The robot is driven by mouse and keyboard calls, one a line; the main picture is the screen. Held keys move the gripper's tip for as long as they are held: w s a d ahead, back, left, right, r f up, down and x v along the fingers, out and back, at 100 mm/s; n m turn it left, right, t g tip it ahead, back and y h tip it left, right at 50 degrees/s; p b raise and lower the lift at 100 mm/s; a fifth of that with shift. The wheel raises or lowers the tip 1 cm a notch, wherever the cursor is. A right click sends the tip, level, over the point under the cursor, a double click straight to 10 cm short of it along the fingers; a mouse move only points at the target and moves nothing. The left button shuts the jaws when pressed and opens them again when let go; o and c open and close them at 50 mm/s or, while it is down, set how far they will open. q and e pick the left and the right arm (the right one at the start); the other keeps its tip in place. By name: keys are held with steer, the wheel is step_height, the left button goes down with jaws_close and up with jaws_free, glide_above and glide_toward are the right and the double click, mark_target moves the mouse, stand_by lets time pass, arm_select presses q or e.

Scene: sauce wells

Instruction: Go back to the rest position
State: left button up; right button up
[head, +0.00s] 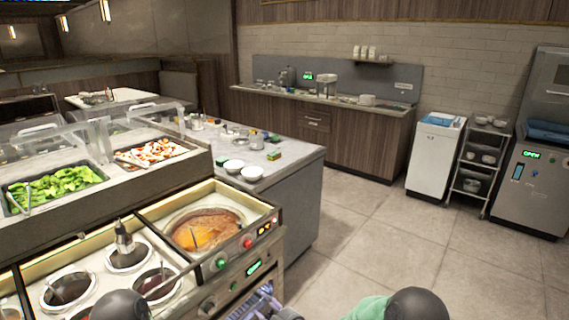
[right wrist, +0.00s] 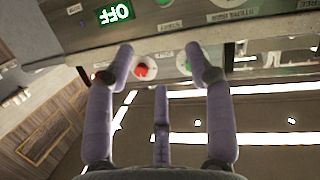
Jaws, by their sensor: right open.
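My right gripper (head: 260,303) shows at the bottom of the head view, low in front of the counter's control panel. Its purple fingers are spread and empty in the right wrist view (right wrist: 160,62). A panel with a red button (right wrist: 145,71) and a green OFF display (right wrist: 114,14) lies beyond the fingertips in that view. The sauce wells (head: 68,287) hold dark sauces at the lower left of the head view. A ladle or dispenser (head: 123,238) stands in one well. My left gripper is not in view.
A warming pan with an orange-brown food (head: 207,229) is set in the counter right of the wells. Behind are a salad tray (head: 52,186) and a side counter with white bowls (head: 252,172). The tiled floor (head: 370,245) to the right is clear.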

steer(key=s+d+f+m+g+h+p, duration=0.3)
steer(key=s+d+f+m+g+h, duration=0.2)
steer(key=s+d+f+m, duration=0.6)
steer(key=s+d+f+m+g+p, duration=0.1)
steer(key=s+d+f+g, duration=0.1)
steer(key=s, duration=0.9)
steer(key=s+d+f+m+g+h+p, duration=0.1)
steer(key=s+d+f+m+g, duration=0.1)
steer(key=s, duration=0.9)
steer(key=shift+s+d+f+m+g+h, duration=0.25)
steer(key=shift+d+g, duration=0.35)
steer(key=shift+g, duration=0.4)
